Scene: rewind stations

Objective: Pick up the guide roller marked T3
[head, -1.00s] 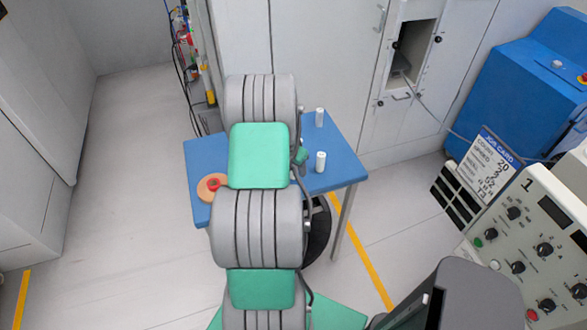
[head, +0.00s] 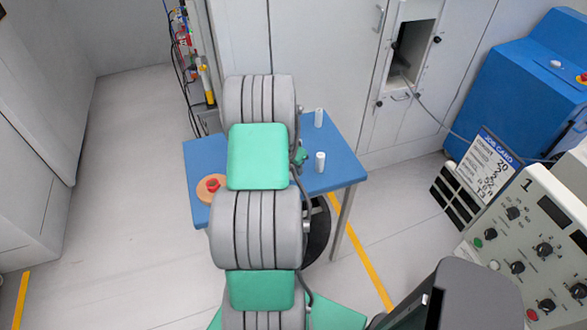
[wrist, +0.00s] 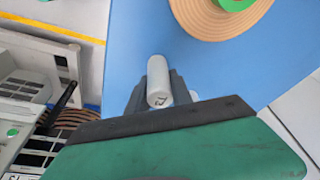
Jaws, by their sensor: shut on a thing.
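In the wrist view a white guide roller (wrist: 158,80) stands between the fingers of my gripper (wrist: 160,92), which is shut on it. Dark characters show on its near end, too small and turned to read surely.
A tan disc with a red core (head: 211,186) lies at the table's left. In the wrist view a tan disc with a green core (wrist: 215,15) lies beyond the roller. A control panel (head: 530,250) stands at the right, with a job card (head: 488,160) behind it. Floor at left is clear.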

